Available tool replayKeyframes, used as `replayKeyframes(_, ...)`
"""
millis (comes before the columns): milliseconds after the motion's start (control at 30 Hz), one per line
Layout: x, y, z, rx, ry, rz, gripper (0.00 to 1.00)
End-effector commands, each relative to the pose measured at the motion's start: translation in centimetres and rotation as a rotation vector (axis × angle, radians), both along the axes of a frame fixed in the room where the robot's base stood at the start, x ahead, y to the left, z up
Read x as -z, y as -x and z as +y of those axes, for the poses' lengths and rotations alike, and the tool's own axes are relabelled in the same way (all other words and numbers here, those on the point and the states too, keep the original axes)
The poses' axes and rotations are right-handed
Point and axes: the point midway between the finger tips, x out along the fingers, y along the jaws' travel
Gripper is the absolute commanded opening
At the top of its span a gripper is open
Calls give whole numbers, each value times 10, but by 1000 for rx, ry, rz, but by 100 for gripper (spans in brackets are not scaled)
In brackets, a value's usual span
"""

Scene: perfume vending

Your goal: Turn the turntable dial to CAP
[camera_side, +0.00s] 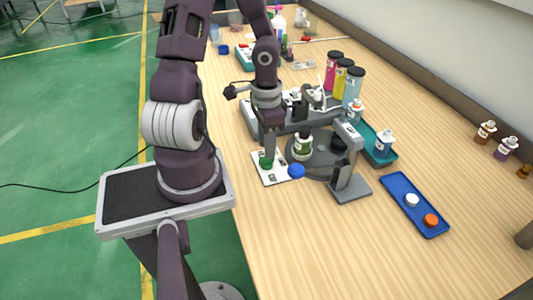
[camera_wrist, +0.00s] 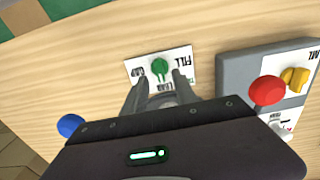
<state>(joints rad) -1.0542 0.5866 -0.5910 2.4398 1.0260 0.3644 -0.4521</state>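The green turntable dial (camera_wrist: 160,67) stands on a white label card (camera_wrist: 145,62) in the wrist view, with FILL on its right and CAP on its left, both upside down. The dial and card (camera_side: 283,181) also show in the side view, left of the grey turntable (camera_side: 325,165). My gripper (camera_wrist: 160,83) is open, with its two fingers spread to either side of the dial at their tips. In the side view, my gripper (camera_side: 268,152) is low over the card and partly covers the dial. Contact cannot be told.
A blue ball knob (camera_side: 296,171) is just right of the card. In the wrist view, a grey control box with a red ball knob (camera_wrist: 267,90) and a yellow knob (camera_wrist: 295,78) is on the right. A bottle (camera_side: 302,147) stands at the turntable. A blue tray (camera_side: 398,190) is farther right.

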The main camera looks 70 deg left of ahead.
Motion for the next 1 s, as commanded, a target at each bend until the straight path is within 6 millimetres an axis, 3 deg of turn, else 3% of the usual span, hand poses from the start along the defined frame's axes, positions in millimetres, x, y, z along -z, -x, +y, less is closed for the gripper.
replayKeyframes(200, 31, 1, -1, 6, -1, 5, 34)
replayKeyframes(567, 38, 1, 0, 1, -2, 3, 34)
replayKeyframes(600, 38, 1, 0, 1, -2, 3, 32)
replayKeyframes(767, 38, 1, 0, 1, -2, 4, 0)
replayKeyframes(1000, 38, 1, 0, 3, -2, 4, 0)
